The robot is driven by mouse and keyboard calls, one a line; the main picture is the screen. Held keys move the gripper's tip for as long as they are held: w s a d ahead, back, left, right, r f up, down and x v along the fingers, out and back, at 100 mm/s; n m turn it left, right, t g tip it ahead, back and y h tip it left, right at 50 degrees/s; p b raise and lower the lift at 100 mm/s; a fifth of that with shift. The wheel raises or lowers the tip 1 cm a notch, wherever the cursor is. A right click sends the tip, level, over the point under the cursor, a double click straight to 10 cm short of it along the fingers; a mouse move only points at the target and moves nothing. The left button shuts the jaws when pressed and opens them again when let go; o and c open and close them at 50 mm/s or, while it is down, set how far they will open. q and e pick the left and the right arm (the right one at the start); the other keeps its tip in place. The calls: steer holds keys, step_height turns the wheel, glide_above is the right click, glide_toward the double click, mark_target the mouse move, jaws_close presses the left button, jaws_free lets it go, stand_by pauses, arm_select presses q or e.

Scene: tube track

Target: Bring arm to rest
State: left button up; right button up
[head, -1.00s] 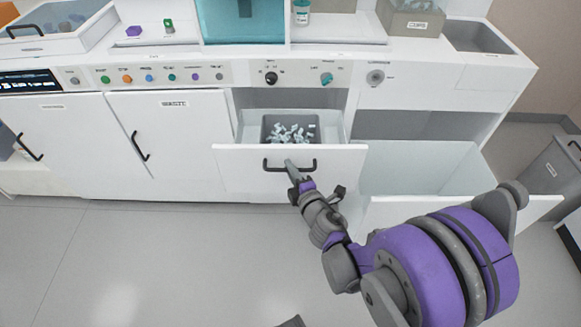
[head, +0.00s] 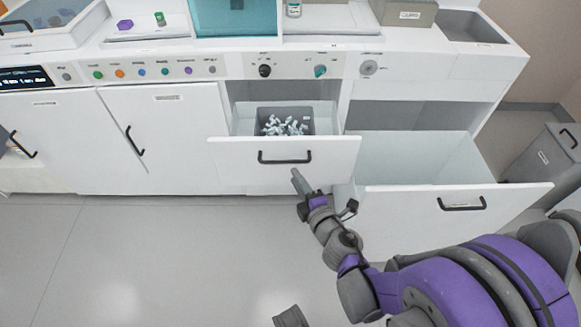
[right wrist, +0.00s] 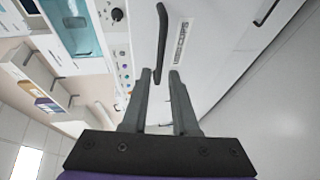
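My right gripper (head: 300,183) is just below and in front of the handle (head: 285,157) of the middle drawer (head: 225,152), apart from it. In the right wrist view my right gripper (right wrist: 160,75) has its two fingers apart with nothing held between them. The dark handle (right wrist: 162,30) shows beyond the fingertips. The middle drawer is pulled out. A small grey part of mine shows at the bottom edge of the head view; I cannot tell whether it is the left gripper.
A grey bin (head: 247,122) with several pale pieces sits in the middle drawer. A larger, seemingly empty drawer (head: 517,192) stands open at right, close to my right arm. A grey bin (head: 540,165) stands on the floor at far right. The floor at left is clear.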

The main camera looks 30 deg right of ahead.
steer(key=shift+v, duration=1.2)
steer(key=shift+d, duration=0.1)
